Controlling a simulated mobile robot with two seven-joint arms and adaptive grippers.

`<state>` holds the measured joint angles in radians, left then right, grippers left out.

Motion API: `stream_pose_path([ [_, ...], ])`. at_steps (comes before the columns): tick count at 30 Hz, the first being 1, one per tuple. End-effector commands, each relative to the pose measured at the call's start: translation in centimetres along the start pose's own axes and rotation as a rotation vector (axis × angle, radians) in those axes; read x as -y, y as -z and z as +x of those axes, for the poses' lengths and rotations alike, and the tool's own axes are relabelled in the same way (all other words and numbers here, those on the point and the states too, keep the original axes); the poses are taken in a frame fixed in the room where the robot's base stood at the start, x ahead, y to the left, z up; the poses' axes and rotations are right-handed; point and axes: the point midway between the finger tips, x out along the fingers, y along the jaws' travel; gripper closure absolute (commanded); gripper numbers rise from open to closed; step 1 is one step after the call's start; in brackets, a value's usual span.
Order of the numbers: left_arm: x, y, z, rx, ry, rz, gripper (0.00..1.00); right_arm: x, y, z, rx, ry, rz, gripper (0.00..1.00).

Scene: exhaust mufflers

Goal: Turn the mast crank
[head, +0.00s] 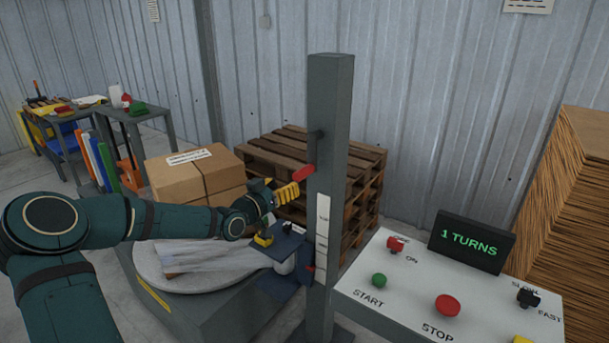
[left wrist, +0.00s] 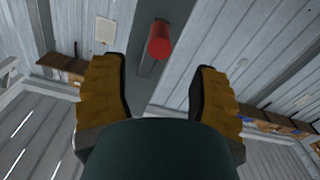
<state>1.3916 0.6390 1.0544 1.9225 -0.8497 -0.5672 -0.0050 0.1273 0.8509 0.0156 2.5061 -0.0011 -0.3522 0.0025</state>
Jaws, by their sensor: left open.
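The mast (head: 330,200) is a grey upright post in the middle of the head view. Its crank has a dark arm near the top of the post and a red handle (head: 303,174), which hangs low on the post's left side. My left gripper (head: 285,206), with yellow finger pads, is open and empty just below and left of the handle. In the left wrist view, the red handle (left wrist: 159,40) lies ahead of the gap between the spread fingers (left wrist: 158,78), apart from both. My right gripper is out of sight.
A control panel (head: 390,290) with buttons stands at the right; its display (head: 470,240) reads "1 TURNS". A turntable (head: 190,288) bears a wrapped load at the lower left. Wooden pallets (head: 290,150) and cardboard boxes (head: 195,172) stand behind. A blue-grey carriage (head: 290,285) adjoins the mast.

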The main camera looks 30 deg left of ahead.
Motion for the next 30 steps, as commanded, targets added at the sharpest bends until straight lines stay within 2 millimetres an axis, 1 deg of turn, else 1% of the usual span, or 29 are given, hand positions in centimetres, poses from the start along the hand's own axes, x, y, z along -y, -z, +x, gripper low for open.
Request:
stream_pose_path([
  [1, -0.2, -0.1, 1.2, -0.002, -0.004, -0.001, 0.39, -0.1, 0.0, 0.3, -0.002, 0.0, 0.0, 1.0],
  [3, -0.1, -0.1, 2.6, -0.003, -0.003, -0.003, 0.39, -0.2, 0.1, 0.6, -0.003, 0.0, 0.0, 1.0],
  [9, -0.1, -0.1, 6.3, -0.001, -0.002, -0.002, 0.39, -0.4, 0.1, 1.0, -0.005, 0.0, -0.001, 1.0],
  [12, -0.1, -0.1, 7.8, -0.001, -0.003, -0.002, 0.39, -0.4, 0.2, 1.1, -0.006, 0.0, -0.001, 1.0],
  [15, -0.1, 0.0, 8.8, -0.001, -0.002, -0.001, 0.39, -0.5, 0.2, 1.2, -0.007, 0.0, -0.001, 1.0],
  [21, -0.1, 0.0, 9.7, 0.001, -0.001, -0.001, 0.39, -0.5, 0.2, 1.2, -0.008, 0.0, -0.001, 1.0],
  [28, -0.1, 0.0, 9.7, 0.001, -0.001, -0.001, 0.39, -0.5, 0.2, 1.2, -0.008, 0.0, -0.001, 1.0],
  [29, -0.1, 0.0, 9.7, 0.001, -0.001, -0.001, 0.4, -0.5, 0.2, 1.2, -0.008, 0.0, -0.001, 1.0],
  [30, -0.1, 0.0, 9.7, 0.001, -0.001, -0.001, 0.54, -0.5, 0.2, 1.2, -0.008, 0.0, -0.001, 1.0],
])
